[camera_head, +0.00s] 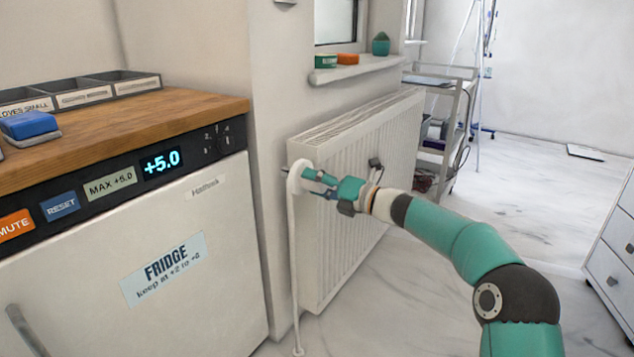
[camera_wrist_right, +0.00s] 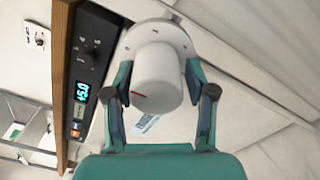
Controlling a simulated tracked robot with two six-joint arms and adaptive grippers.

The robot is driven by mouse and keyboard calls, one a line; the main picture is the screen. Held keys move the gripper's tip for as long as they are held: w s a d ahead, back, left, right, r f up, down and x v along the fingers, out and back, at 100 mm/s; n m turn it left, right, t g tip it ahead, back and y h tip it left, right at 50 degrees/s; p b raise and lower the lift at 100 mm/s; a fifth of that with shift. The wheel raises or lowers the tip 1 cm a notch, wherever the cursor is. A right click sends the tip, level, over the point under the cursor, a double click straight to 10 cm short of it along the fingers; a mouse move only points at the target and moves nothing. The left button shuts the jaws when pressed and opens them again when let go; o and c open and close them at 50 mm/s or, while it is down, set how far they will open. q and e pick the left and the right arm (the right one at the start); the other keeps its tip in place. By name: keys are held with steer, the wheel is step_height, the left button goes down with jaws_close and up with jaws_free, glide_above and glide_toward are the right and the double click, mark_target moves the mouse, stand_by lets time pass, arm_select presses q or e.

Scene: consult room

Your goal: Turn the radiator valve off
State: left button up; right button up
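The white radiator (camera_head: 350,190) is on the wall beside the fridge. Its white valve head (camera_head: 298,178) is at the near upper corner, above a vertical pipe, and partly hidden by my right gripper (camera_head: 322,184). In the right wrist view the round valve knob (camera_wrist_right: 157,78) has a red mark on its face, tilted down a little to the right. My right gripper (camera_wrist_right: 158,72) has one finger on each side of the knob, and the fingertips look closed against its sides. My left gripper is in neither view.
The fridge (camera_head: 150,240) with its wooden top (camera_head: 190,115) stands close on the left. A windowsill (camera_head: 358,68) with small items is above the radiator. A trolley (camera_head: 455,125) stands behind it. Drawers (camera_head: 612,245) are at the right; floor between is clear.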

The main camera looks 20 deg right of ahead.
steer(key=shift+o, duration=1.1)
steer(key=shift+f, duration=0.1)
steer(key=shift+d+r, duration=0.15)
steer(key=shift+r, duration=0.05)
steer(key=v, duration=1.1)
steer(key=shift+s+d, duration=0.3)
steer(key=shift+f, duration=0.1)
